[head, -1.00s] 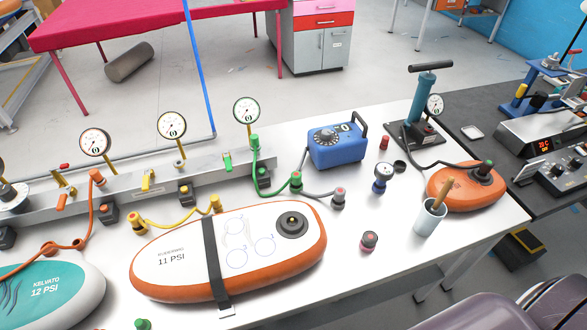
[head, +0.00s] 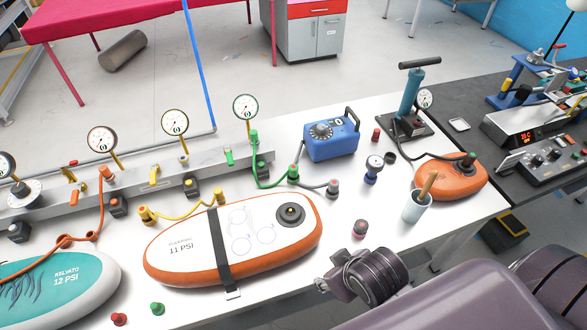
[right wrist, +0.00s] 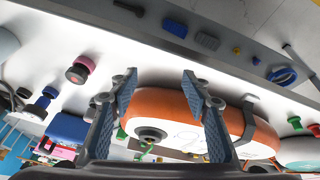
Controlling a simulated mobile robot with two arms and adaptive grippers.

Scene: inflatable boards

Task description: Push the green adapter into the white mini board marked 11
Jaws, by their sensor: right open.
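The white mini board (head: 195,262) marked 11 PSI, with an orange rim, lies on the white table; its dark round valve (head: 290,213) is at its right end. A green adapter (head: 293,174) on a green hose stands behind the valve, apart from it, beside a grey hose end. A loose green fitting (head: 157,309) stands at the table's front. My right gripper (head: 322,286) is right of the board's front edge. In the right wrist view the right gripper (right wrist: 158,82) is open and empty, with the board (right wrist: 165,104) beyond its fingers. My left gripper is out of view.
A black strap (head: 222,255) crosses the board. A blue pump box (head: 332,142), a pink-topped fitting (head: 360,229), a cup (head: 416,207) and an orange float (head: 450,182) stand to the right. A gauge rail (head: 130,180) runs behind. A teal board (head: 70,295) lies left.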

